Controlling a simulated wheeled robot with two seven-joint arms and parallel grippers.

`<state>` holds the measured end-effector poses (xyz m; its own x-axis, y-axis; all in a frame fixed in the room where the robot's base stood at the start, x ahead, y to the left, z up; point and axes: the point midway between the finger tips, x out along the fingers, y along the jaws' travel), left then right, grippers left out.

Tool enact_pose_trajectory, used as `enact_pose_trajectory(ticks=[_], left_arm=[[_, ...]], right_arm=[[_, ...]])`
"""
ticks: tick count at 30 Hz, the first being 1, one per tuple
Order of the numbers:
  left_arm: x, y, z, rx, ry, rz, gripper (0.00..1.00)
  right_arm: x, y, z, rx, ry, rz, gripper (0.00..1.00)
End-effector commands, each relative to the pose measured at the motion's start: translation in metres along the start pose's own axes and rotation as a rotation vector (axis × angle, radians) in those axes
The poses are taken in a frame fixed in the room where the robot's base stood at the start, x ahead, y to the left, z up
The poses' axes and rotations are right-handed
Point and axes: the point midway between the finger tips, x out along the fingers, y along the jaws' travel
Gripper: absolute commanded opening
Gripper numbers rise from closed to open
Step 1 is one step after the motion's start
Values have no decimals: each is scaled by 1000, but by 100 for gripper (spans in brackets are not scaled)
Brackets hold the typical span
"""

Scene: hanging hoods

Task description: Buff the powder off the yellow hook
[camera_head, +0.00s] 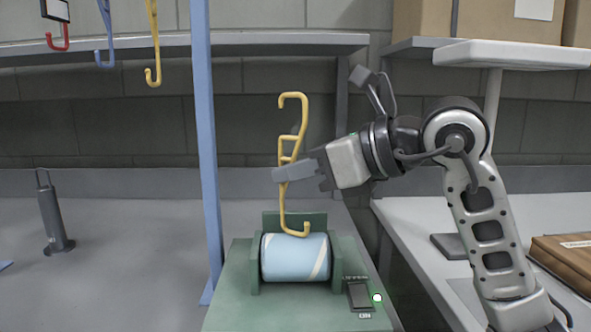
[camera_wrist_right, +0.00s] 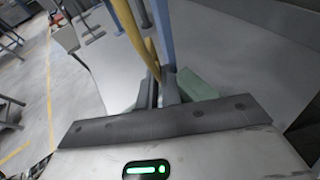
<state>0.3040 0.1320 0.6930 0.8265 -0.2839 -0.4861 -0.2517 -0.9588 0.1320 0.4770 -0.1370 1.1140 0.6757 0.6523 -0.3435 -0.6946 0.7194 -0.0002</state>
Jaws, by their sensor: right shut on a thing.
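A yellow hook (camera_head: 299,125) hangs upright in my right gripper (camera_head: 283,173), which is shut on its middle. The hook also shows between the fingers in the right wrist view (camera_wrist_right: 152,58). Its curved lower end is just above the light blue roller (camera_head: 295,258), in front of the green back plate; I cannot tell whether it touches. The roller sits in a green machine (camera_head: 245,290) with a switch panel (camera_head: 360,294) marked ON and a lit green light (camera_head: 377,297). No powder can be made out on the hook. My left gripper is not in view.
A blue post (camera_head: 205,130) stands left of the machine. Red (camera_head: 58,42), blue (camera_head: 105,45) and another yellow hook (camera_head: 153,50) hang at upper left. A dark grey cylinder with a handle (camera_head: 53,220) stands on the left surface. A brown case (camera_head: 565,258) lies at right.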

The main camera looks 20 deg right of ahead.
Motion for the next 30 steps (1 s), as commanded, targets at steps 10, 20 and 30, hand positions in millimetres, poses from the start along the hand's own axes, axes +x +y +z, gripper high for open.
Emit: enact_pose_trajectory(ticks=[10,20,30], left_arm=[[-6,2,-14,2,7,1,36],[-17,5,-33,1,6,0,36],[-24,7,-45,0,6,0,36]], right_arm=[[-6,0,14,-1,0,-1,0],[-14,0,40,0,1,0,0],[-21,0,58,0,-1,-1,0]])
